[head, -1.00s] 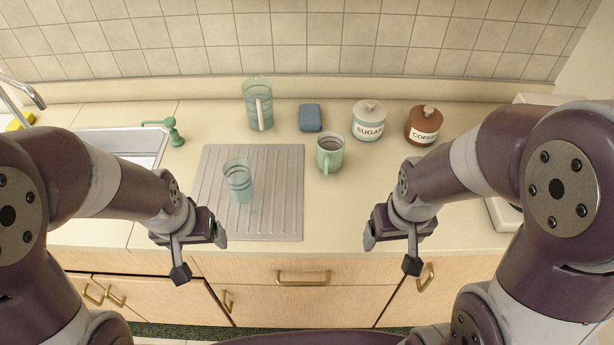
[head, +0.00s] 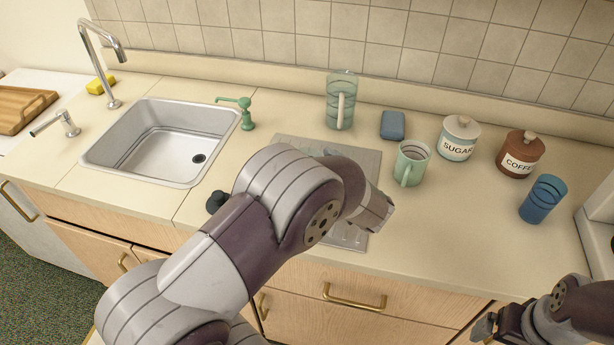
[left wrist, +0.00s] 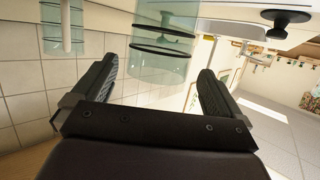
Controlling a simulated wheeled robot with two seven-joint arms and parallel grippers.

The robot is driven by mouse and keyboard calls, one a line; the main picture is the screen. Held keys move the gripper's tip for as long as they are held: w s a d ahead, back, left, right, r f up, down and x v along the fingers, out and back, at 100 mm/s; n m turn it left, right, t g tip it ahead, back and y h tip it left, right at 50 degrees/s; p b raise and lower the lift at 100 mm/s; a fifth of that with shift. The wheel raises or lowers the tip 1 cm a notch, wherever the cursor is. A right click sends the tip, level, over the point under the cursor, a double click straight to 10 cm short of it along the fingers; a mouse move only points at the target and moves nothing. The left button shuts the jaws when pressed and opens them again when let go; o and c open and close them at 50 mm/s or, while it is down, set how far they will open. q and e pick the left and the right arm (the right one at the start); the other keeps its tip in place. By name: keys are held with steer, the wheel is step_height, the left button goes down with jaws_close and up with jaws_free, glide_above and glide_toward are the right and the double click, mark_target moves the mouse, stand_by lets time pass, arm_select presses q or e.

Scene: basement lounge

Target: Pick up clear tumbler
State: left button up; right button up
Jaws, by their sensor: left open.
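The clear tumbler (left wrist: 163,48), pale blue-green glass with dark rings, shows in the left wrist view, which is turned upside down. It stands ahead of my left gripper (left wrist: 158,74), roughly between the lines of the two fingers. The fingers are spread and hold nothing; I cannot tell how far the glass lies beyond the tips. In the head view my left arm covers the tumbler and the gripper. My right gripper (head: 488,326) is at the lower right edge, below the counter front; its fingers are not clear.
A ribbed drainboard (head: 358,165) lies under my left arm. A sink (head: 160,150) and black stopper (head: 216,201) are left.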

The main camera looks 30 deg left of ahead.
arm_select(q)
steer(key=x, duration=0.4)
steer(key=shift+w+a, duration=0.25)
steer(key=shift+w, duration=0.1)
steer(key=shift+s+d+r, duration=0.1)
steer(key=c, duration=1.5)
steer(key=shift+r, duration=0.1)
